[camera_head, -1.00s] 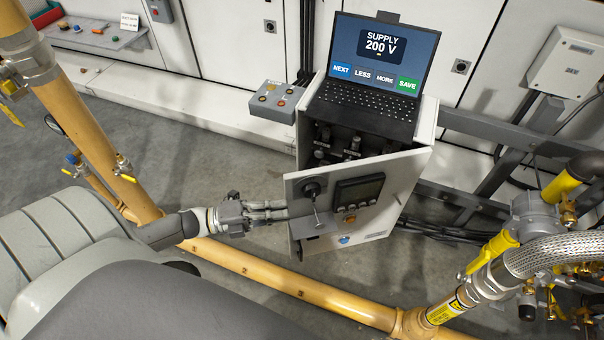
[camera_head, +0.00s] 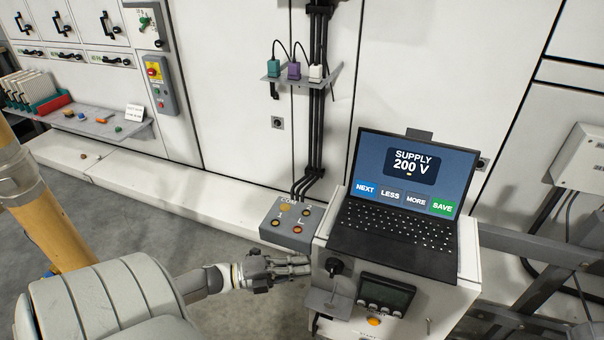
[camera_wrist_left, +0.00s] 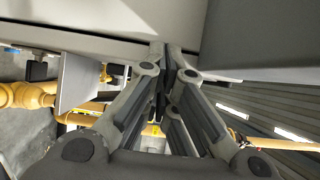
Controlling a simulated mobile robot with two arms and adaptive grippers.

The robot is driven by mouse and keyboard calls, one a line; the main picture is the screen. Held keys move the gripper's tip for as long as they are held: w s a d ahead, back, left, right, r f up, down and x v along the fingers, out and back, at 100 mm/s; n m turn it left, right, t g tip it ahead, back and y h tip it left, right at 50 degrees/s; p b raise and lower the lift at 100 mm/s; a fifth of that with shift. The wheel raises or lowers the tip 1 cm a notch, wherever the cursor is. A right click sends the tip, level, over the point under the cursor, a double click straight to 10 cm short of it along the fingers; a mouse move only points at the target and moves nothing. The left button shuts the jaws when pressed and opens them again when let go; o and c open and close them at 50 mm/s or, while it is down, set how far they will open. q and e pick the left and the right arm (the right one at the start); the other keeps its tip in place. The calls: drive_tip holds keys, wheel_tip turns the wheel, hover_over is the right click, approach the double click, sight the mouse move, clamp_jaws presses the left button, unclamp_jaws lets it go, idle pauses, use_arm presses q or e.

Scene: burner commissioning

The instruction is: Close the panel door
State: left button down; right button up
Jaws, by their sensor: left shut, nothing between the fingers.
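The panel door (camera_head: 352,319) is the pale front of the cabinet below the laptop, with a black knob, a display (camera_head: 386,293), an orange button and a small grey shelf (camera_head: 326,304). It sits close against the cabinet; no inside parts show. Its lower part is cut off by the frame, and I cannot tell if it is fully flush. My left gripper (camera_head: 306,265) is shut and empty, its fingertips at the door's upper left edge. In the left wrist view the closed fingers (camera_wrist_left: 166,62) point at a pale surface, and a grey plate (camera_wrist_left: 82,82) shows at left. My right gripper is out of view.
The laptop (camera_head: 400,235) stands open on the cabinet (camera_head: 468,270), reading SUPPLY 200 V. A grey button box (camera_head: 291,224) sits just left of it, close above my left gripper. A yellow pipe (camera_head: 50,220) stands at left. Grey floor lies open between pipe and cabinet.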

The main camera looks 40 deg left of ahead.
use_arm(q)
drive_tip(key=shift+w+a, duration=0.1)
drive_tip(key=shift+w, duration=0.1)
drive_tip(key=v, duration=1.2)
